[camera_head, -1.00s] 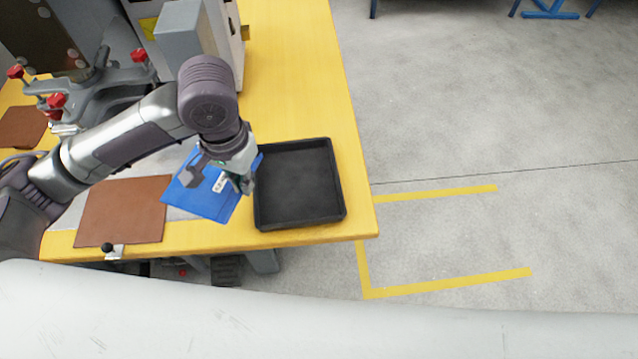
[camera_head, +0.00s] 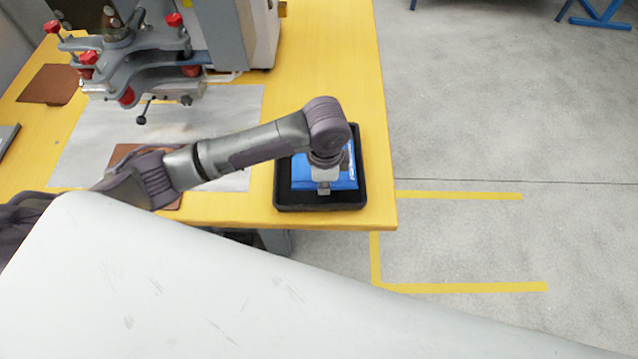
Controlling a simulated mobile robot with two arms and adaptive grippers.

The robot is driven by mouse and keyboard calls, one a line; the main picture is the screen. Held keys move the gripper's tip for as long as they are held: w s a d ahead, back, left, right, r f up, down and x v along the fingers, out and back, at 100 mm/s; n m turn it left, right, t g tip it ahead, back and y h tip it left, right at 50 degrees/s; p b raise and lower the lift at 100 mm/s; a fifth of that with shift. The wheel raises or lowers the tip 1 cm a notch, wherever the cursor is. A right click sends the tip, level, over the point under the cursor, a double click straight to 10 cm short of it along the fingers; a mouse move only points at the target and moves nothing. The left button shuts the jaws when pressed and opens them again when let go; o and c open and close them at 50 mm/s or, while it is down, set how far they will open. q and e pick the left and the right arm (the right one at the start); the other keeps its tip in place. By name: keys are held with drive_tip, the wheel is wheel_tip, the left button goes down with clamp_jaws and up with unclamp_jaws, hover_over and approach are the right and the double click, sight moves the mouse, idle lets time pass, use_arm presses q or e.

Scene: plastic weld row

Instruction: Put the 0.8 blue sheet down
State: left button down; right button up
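The blue sheet (camera_head: 301,174) is over the black tray (camera_head: 320,207) on the yellow table, inside the tray's outline. A white label with print shows at its right side. My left gripper (camera_head: 323,187) points down over the middle of the sheet and hides part of it. One fingertip shows against the blue. The wrist covers the rest, so I cannot tell whether the fingers still grip the sheet, or whether it lies flat on the tray floor. My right gripper is not in view.
A grey press machine with red knobs (camera_head: 130,50) stands on the table (camera_head: 330,60) at the upper left. Brown sheets lie at the far left (camera_head: 50,85) and under my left arm. The table's right edge is close beside the tray, with open floor beyond.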

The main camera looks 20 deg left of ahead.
use_arm(q)
drive_tip(key=shift+w+a+f, duration=0.6)
drive_tip(key=shift+w+a, duration=0.15)
drive_tip(key=shift+w, duration=0.05)
drive_tip(key=shift+w+a+f, duration=0.1)
drive_tip(key=shift+f, duration=2)
drive_tip(key=shift+f, duration=0.15)
drive_tip(key=c, duration=1.3)
unclamp_jaws()
wheel_tip(320, 180, up, 12)
drive_tip(key=shift+r, duration=0.2)
